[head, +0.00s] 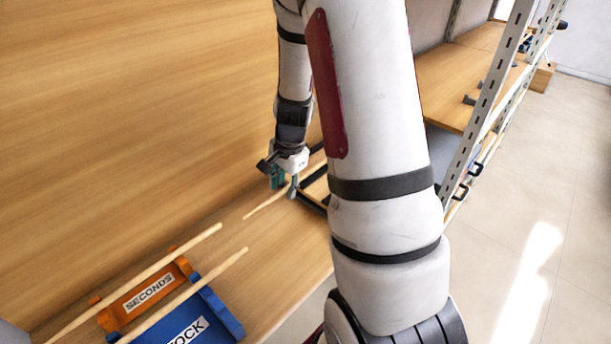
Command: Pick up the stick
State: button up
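A thin pale wooden stick (265,207) slants up to the right on the wooden shelf, and its far part passes at my gripper. My gripper (286,184) points down with its fingertips at this stick. The fingers are small in this view, and I cannot tell whether they are closed on the stick or apart around it. A third stick (215,271) lies across a blue holder (221,317) whose label is partly cut off and reads "OCK".
The wooden shelf (262,278) has bare room between the holders and my gripper. A tall wooden panel (130,110) stands close on the left. Dark bars (314,200) lie behind and right of my gripper. A metal rack post (490,95) and open floor (520,210) are on the right.

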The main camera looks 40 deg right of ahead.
grip_shut()
jog(key=shift+r, duration=0.2)
notch_tip(320, 180, up, 2)
jog(key=shift+s+r+p, duration=0.1)
jog(key=shift+r+p, duration=0.15)
jog(key=shift+p, duration=0.9)
jog(key=s+a+r+p, duration=0.2)
jog(key=s+p, duration=0.3)
jog(key=s, duration=1)
jog(key=shift+s+a, duration=0.25)
jog(key=shift+a, duration=0.4)
